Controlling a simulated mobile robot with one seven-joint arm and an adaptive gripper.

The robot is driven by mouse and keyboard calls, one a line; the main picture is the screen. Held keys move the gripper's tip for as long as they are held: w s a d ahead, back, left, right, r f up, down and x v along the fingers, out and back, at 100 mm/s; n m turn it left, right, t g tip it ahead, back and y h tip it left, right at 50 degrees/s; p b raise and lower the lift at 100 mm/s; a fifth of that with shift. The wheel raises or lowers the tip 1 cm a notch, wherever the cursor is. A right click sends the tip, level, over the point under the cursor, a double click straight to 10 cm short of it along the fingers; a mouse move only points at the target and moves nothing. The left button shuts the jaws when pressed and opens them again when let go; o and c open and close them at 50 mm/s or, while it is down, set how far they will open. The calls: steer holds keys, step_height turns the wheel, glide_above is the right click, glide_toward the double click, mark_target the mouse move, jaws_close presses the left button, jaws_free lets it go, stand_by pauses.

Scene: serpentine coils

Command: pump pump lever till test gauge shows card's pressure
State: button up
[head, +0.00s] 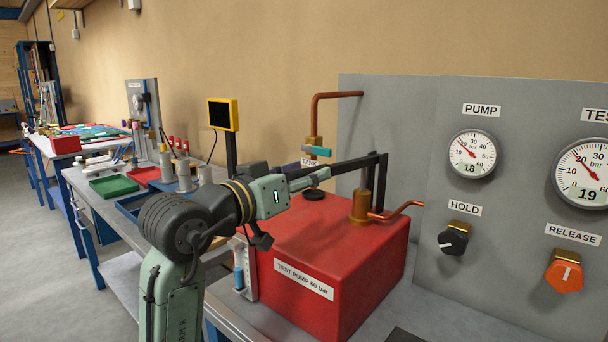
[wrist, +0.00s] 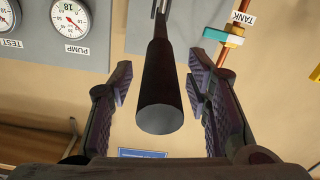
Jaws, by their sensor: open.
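The black pump lever (head: 345,165) reaches left from its upright post on the red test pump (head: 340,255). In the wrist view, its round dark grip (wrist: 162,85) points toward me between the fingers of my gripper (wrist: 160,80), which is open with a gap on both sides. In the head view my wrist hides the lever's end. The TEST gauge (head: 582,172) reads 19 and is partly cut off at the right edge. The PUMP gauge (head: 471,154) reads 18. I cannot make out a pressure card.
The black HOLD knob (head: 453,240) and orange RELEASE knob (head: 564,272) sit on the grey panel (head: 500,270). A teal-handled TANK valve (head: 316,150) stands behind the pump. Trays and small parts crowd the bench at left.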

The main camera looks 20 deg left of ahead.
jaws_close()
stand_by(0.4)
